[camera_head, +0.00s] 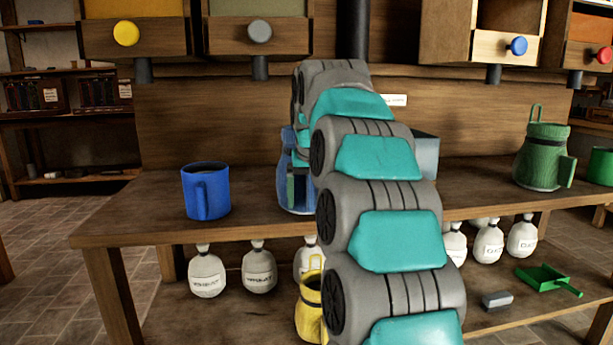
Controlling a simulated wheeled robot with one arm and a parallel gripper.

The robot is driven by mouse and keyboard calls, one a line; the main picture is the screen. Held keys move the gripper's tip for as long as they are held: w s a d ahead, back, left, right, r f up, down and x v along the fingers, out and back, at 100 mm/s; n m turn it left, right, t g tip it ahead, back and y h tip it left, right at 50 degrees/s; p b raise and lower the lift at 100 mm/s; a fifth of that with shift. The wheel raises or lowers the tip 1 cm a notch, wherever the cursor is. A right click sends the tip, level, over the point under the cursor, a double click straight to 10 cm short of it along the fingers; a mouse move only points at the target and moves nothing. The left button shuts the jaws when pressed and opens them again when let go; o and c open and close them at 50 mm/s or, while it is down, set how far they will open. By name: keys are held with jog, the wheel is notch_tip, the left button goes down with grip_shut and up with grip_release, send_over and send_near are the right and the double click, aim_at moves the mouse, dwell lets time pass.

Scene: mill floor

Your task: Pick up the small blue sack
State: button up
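My gripper is mostly hidden behind the arm links. Only a few dark and teal parts show against the sack. I cannot tell whether the fingers touch the sack or whether they are open or shut.
A blue mug (206,192) stands left of the sack on the bench (130,205). Drawers (262,36) overhang the back.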

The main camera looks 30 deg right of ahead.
grip_shut()
dwell(0.5)
dwell(0.6)
